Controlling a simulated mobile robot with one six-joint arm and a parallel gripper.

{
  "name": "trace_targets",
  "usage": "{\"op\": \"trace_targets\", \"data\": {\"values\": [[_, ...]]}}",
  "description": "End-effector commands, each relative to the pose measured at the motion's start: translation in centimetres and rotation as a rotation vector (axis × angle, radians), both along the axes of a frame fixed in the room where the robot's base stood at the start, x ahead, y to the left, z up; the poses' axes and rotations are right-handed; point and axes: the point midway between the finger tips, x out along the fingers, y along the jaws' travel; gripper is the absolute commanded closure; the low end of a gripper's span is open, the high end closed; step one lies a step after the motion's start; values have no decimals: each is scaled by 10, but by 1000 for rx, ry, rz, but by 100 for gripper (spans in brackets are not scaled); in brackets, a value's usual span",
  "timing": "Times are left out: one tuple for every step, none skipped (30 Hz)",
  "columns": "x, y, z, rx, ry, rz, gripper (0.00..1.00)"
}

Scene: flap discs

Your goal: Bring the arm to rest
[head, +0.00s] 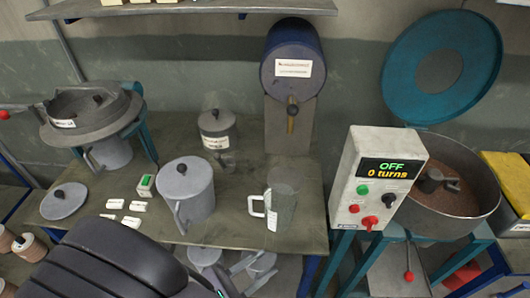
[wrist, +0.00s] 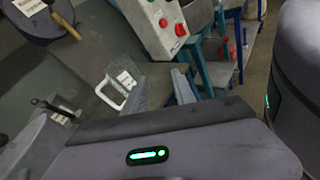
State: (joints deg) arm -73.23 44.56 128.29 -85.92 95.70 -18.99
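My gripper (wrist: 160,88) shows in the wrist view beyond the dark wrist housing with its green light. Its two grey fingers stand apart with nothing between them, so it is open and empty. In the head view my dark arm crosses the lower left, in front of the workbench (head: 240,228). The gripper's fingers cannot be made out clearly there. In the wrist view a clear jug with a white handle (wrist: 118,88) stands on the bench beyond the fingers, apart from them.
The bench holds a grey lidded canister (head: 186,192), the clear jug (head: 282,205), a grey lid (head: 64,201) and small white blocks (head: 131,221). To the right are a control box (head: 375,180) reading "OFF 0 turns" and an open teal-lidded drum (head: 455,215). A shelf (head: 190,9) hangs above.

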Motion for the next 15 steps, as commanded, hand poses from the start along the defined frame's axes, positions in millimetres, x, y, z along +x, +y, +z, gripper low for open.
{"op": "trace_targets", "data": {"values": [[1,-15,9,69,2,-98,68],[0,-25,14,115,2,-164,68],[-2,-37,21,183,0,-259,68],[-5,-47,25,237,-2,-331,68],[-8,-57,30,298,-7,-410,68],[-13,-69,37,387,-17,-522,68],[-18,-78,42,462,-28,-613,68],[-23,-86,47,548,-44,-709,68],[-31,-95,55,677,-75,-851,68],[-37,-100,61,789,-108,-961,68],[-42,-104,68,911,-148,-1076,68],[-46,-106,79,1082,-216,-1224,68],[-48,-106,89,1213,-274,-1321,68],[-47,-106,98,1340,-336,-1409,68],[-45,-106,112,1499,-423,-1503,68]]}}
